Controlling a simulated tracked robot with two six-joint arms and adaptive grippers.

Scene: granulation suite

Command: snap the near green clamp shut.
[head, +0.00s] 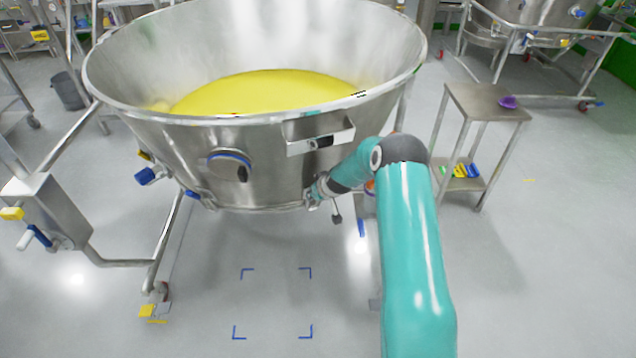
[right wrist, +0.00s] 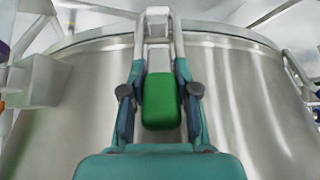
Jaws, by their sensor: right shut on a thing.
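The green clamp (right wrist: 161,102) shows in the right wrist view as a green handle at the middle, with a pale metal end above it against the steel bowl wall. My right gripper (right wrist: 158,45) is shut on it, with one finger on each side of the green handle. In the head view my teal right arm reaches to the bowl's lower edge, where the right gripper (head: 313,194) is small. The green handle cannot be made out there. Whether the clamp is latched cannot be told. My left gripper is not in view.
A large steel bowl (head: 270,160) holds yellow powder (head: 265,92) and stands on a wheeled frame. A steel side table (head: 480,100) at right bears a purple scoop (head: 508,102) on top and coloured items on its lower shelf. Blue corner marks lie on clear floor in front.

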